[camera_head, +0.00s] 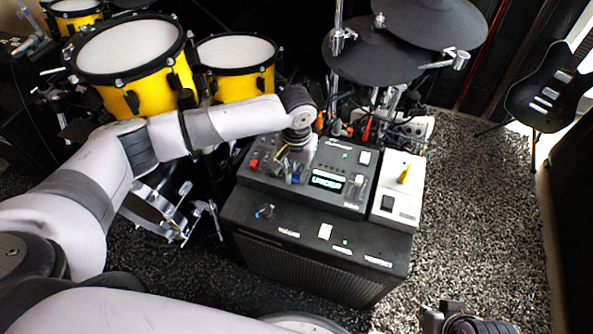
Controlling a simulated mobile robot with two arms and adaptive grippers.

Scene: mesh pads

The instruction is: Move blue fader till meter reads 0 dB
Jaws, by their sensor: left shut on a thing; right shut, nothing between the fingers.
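A dark mixer panel (345,200) lies on top of a black speaker cabinet (310,262). A red fader cap (254,164) shows at the panel's left. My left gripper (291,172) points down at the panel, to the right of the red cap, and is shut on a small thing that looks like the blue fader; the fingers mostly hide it. A lit display (327,181) with pale green characters sits just right of the gripper; its reading is too small to make out. My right gripper (458,318) is shut and empty at the bottom edge, away from the panel.
A white box (411,167) with a yellow lever (404,173) and a dark switch stands right of the panel. Yellow drums (130,65) and black cymbal pads (375,58) stand behind. A black guitar (545,95) is far right. Speckled carpet (480,210) is clear at right.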

